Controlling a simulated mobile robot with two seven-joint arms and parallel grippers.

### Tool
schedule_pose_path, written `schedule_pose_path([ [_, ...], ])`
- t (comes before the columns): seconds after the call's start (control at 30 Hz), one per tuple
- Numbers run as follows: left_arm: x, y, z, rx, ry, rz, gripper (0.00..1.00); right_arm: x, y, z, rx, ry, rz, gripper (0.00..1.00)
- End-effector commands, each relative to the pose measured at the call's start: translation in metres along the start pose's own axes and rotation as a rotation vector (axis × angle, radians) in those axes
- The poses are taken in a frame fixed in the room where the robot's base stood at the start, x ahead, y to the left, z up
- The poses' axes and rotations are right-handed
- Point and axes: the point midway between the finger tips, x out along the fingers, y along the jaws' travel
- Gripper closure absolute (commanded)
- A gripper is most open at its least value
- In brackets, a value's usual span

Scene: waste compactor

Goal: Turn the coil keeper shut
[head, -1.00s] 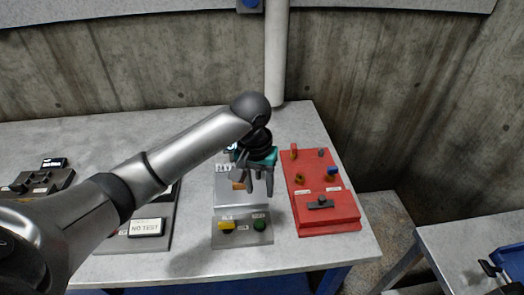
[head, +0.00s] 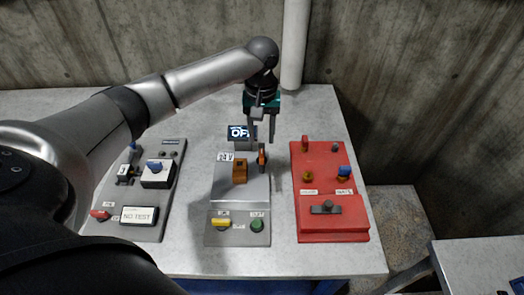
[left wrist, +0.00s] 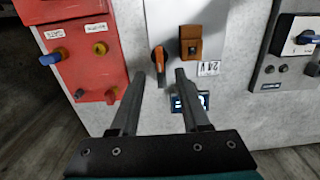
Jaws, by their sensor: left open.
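The grey middle panel (head: 229,194) carries a brown-orange block (head: 239,171) beside a "24V" label. Just right of the block stands a small orange lever (head: 262,155), which looks like the coil keeper. In the left wrist view the lever (left wrist: 159,59) lies beside the block (left wrist: 190,41), its free end pointing toward me. My left gripper (head: 262,139) is open and empty, pointing down near the lever. In the left wrist view the gripper (left wrist: 163,77) has the lever's free end lined up between its fingertips; contact cannot be told. My right gripper is not in view.
A red panel (head: 330,218) with knobs stands right of the middle panel. A small screen (head: 239,132) stands behind the middle panel. Yellow (head: 220,223) and green (head: 257,225) controls are at its front.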

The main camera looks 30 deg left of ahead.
Motion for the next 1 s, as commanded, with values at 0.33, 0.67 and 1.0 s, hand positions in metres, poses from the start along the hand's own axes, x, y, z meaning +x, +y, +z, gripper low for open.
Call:
schedule_pose_path([
  [0.33,0.057,0.001,0.001,0.002,-0.001,0.0,0.54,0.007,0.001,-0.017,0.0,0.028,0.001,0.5],
  [0.67,0.064,0.0,0.0,0.002,0.001,0.0,0.54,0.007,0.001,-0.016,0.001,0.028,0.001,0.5],
  [1.0,0.064,0.001,0.0,0.002,0.0,0.001,0.83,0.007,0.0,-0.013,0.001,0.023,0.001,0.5],
])
